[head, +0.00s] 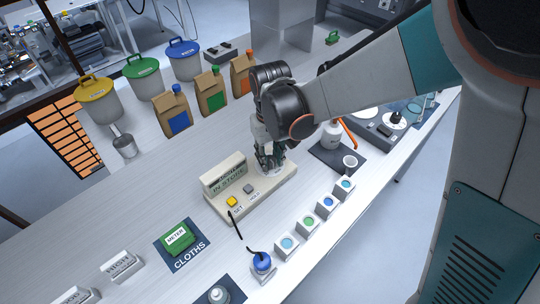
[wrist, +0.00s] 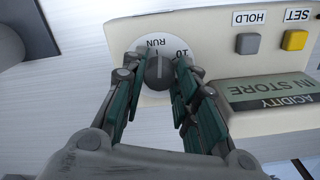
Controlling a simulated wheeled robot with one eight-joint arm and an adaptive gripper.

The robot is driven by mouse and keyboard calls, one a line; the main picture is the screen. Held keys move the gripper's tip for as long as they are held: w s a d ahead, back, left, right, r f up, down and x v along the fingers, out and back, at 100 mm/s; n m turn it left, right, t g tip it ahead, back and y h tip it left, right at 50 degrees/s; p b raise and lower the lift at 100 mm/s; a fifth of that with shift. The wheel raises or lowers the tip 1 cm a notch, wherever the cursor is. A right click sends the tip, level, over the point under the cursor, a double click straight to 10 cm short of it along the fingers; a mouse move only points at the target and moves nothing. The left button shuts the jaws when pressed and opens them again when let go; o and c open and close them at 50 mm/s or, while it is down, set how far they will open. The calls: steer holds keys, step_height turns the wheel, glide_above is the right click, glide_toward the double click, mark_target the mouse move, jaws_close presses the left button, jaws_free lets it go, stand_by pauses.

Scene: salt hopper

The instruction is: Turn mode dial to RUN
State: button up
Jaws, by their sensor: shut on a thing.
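My gripper (wrist: 156,80) is shut on the knob, one green-padded finger on each side. In the head view my gripper (head: 268,157) reaches down to the right end of the cream meter box (head: 243,207) and hides the knob. The box's display (wrist: 268,94) reads ACIDITY, IN STORE.
The yellow SET button (wrist: 294,40) and grey HOLD button (wrist: 248,44) are beside the dial plate. Small blocks with coloured tops (head: 326,206) stand in front. Paper bags (head: 211,93) stand behind.

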mark_target(270, 160)
steer(key=shift+n, duration=0.7)
steer(key=o, duration=1.1)
steer(key=shift+c, duration=0.2)
step_height(270, 160, up, 8)
steer(key=shift+s+f, duration=0.1)
steer(key=shift+f, duration=0.15)
